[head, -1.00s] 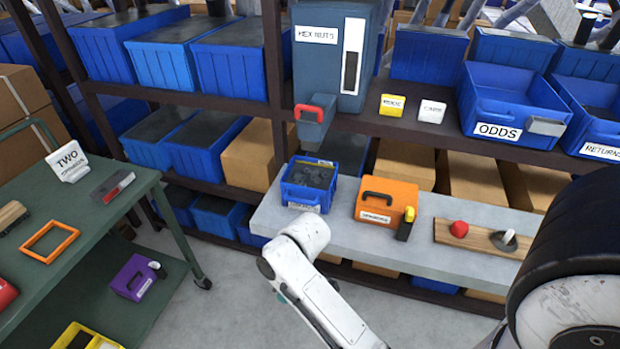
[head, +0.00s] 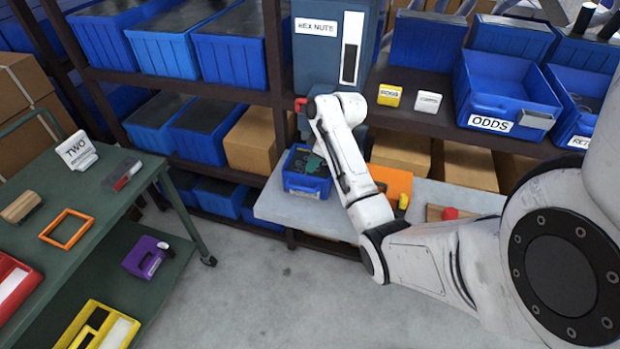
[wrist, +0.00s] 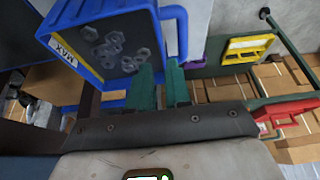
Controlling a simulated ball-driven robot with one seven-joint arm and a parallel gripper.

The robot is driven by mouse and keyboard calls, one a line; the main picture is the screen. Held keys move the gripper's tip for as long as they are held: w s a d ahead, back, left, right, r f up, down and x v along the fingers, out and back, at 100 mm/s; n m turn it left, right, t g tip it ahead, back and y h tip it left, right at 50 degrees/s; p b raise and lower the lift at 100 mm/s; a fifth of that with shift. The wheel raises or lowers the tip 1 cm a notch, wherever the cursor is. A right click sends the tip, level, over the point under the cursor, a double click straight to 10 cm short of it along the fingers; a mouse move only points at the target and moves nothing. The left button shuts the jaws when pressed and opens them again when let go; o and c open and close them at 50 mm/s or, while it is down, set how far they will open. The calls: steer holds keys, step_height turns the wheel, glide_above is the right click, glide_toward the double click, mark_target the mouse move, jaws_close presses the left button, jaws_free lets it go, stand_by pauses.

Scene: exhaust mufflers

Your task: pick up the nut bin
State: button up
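The nut bin (head: 307,188) is a small blue open bin on the grey bench, below the dispenser labelled HEX NUTS. In the wrist view the nut bin (wrist: 88,84) shows several grey hex nuts inside, a yellow strip marked MAX, and a blue handle (wrist: 183,32) on its right side. My gripper (wrist: 159,72) has two green fingers with a gap between them, at the bin's handle side. I cannot tell if they touch it. In the head view my gripper (head: 311,162) is over the bin, and my arm hides part of the bench.
The hex nuts dispenser (head: 322,60) stands right behind the bin. An orange case (head: 390,181) sits to its right, partly behind my arm. A green cart (head: 110,195) stands at left, with a TWO sign (head: 76,150). Floor between cart and bench is clear.

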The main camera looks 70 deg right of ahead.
mark_target(306, 176)
steer(key=shift+b+x, duration=0.9)
steer(key=shift+x, duration=0.45)
steer(key=b+x, duration=0.3)
steer(key=b, duration=0.1)
steer(key=shift+a+f, duration=0.2)
steer(key=shift+f, duration=0.2)
steer(key=shift+w+f+b, duration=0.3)
steer(key=shift+f+b, duration=0.3)
steer(key=shift+b, duration=0.2)
steer(key=shift+r, duration=0.1)
steer(key=shift+c, duration=0.4)
jaws_close()
